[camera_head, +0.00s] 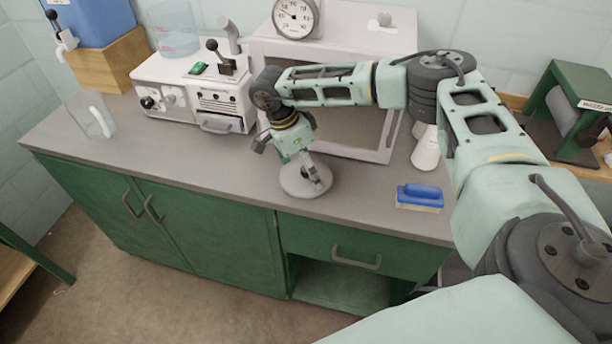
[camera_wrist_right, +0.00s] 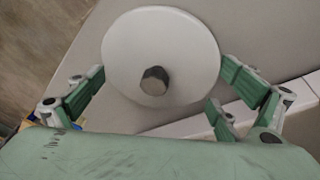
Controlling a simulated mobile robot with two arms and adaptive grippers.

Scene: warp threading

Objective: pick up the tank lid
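The tank lid (camera_head: 296,190) is a round, pale disc lying on the grey counter near its front edge. In the right wrist view the lid (camera_wrist_right: 130,45) faces me, with a dark grey round knob (camera_wrist_right: 154,82) near its middle. My right gripper (camera_head: 311,176) points down over the lid. In the right wrist view my right gripper (camera_wrist_right: 160,88) has its fingers spread wide to either side, with the knob between them and nothing held. I cannot tell how much height separates the fingertips from the lid. My left gripper is not in view.
A white machine (camera_head: 193,94) and a white open frame (camera_head: 262,50) with a dial gauge (camera_head: 296,16) stand behind. A clear beaker (camera_head: 92,118) is at left. A blue-handled brush (camera_head: 420,196) and white flask (camera_head: 426,150) are at right. The counter left of the lid is clear.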

